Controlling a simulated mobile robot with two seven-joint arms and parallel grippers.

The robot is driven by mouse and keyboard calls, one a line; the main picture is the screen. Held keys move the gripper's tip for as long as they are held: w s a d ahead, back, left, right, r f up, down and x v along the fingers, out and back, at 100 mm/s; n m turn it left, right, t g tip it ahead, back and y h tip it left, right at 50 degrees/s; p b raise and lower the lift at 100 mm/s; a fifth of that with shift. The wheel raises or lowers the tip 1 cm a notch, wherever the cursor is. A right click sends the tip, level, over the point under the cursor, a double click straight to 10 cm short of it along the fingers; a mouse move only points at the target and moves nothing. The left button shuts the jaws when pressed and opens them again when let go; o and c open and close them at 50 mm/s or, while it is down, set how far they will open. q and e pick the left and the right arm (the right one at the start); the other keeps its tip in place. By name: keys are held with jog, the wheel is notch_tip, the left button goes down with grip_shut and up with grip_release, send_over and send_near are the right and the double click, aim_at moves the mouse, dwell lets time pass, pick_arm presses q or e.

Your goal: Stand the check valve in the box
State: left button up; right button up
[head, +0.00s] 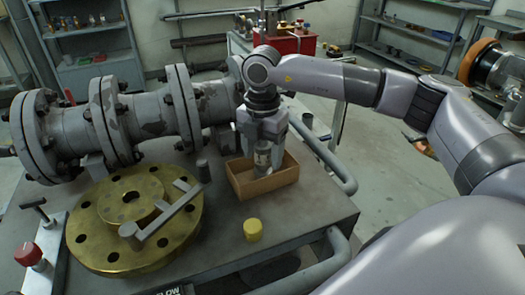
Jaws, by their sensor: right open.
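The open-topped box (238,185) is a small brown tray on the grey workbench, near its right edge. The check valve (263,160), a small grey metallic cylinder, stands about upright within the box's outline, towards its back. My right gripper (263,143) points down over the box, with its fingers open around the upper part of the valve. The valve's lower end is close to the box floor; I cannot tell whether it touches. The fingers hide part of the valve. My left gripper is not in view.
A large flanged pipe (160,112) runs along the back of the bench. A brass flange disc (95,230) with a grey bar tool (165,215) on it lies at left. A yellow cap (253,229) stands in front of the box. A red-knobbed fitting (30,256) is at far left.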

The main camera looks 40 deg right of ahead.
jog(key=shift+r, duration=0.3)
notch_tip(320, 180, up, 11)
jog(key=shift+r+p, duration=0.1)
jog(key=shift+p, duration=0.3)
jog(key=shift+r, duration=0.3)
